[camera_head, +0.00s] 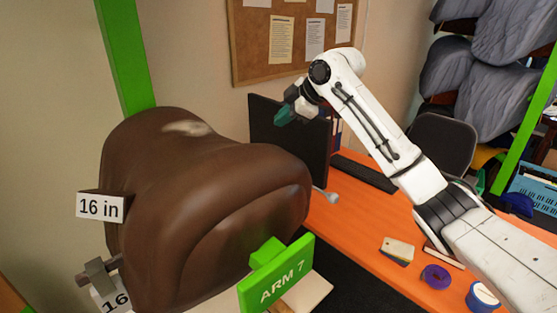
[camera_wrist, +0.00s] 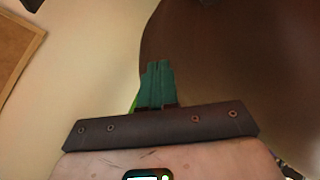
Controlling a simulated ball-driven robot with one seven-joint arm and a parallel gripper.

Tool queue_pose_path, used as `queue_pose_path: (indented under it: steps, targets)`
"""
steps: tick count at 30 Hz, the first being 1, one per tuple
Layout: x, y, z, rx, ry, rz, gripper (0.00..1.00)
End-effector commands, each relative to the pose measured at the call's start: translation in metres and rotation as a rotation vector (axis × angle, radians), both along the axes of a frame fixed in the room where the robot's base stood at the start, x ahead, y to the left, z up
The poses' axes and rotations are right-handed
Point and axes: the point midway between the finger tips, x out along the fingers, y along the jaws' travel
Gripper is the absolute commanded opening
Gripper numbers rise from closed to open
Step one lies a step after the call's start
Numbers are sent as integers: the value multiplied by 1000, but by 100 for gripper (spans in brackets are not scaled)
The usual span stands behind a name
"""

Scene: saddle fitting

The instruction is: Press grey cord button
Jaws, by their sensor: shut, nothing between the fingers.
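I cannot make out a grey cord button for certain in either view. My gripper (camera_head: 284,117) is shut and empty, with teal fingers. It is raised in front of the wall, above the far right side of the brown saddle form (camera_head: 195,205). In the wrist view the closed fingertips (camera_wrist: 157,66) stand upright in the middle, with the brown form (camera_wrist: 240,65) close behind and to the right. Whether they touch it cannot be told.
A black monitor (camera_head: 305,150), keyboard (camera_head: 364,173) and purple tape roll (camera_head: 436,276) are on the orange desk (camera_head: 345,235). A corkboard (camera_head: 262,65) hangs behind.

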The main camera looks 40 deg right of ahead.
Motion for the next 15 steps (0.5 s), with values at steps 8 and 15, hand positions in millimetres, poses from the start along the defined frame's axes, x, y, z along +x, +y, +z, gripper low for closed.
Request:
queue_pose_path:
  steps: [8,15]
  targets:
    - [0,0,-12,0,0,0,0]
    - [0,0,-41,0,0,0,0]
